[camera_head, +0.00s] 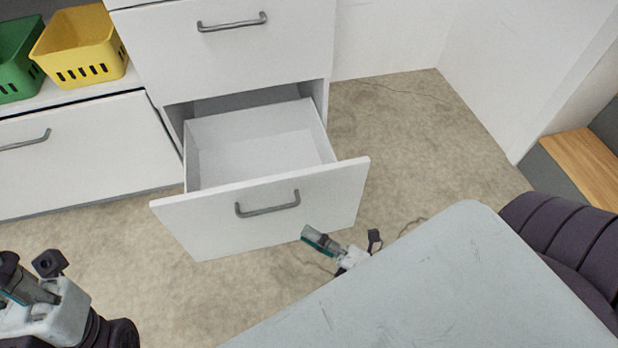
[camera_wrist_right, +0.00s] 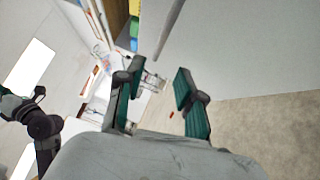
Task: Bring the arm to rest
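My right gripper (camera_head: 322,241) shows in the head view just in front of the open drawer's front, near its lower right part; whether it touches the drawer cannot be told. The grey-white body in the foreground hides much of the right arm. In the right wrist view the right gripper (camera_wrist_right: 158,80) has its two green-padded fingers apart with nothing between them. My left arm comes in at the lower left of the head view; its gripper (camera_head: 28,285) is partly cut off by the picture edge, and its opening cannot be made out.
A white drawer (camera_head: 262,208) with a grey handle is pulled out and looks empty. A shut drawer (camera_head: 230,45) is above it. A yellow basket (camera_head: 80,48) and a green basket (camera_head: 15,60) stand on the low cabinet at left. Bare floor (camera_head: 400,130) lies right of the drawer.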

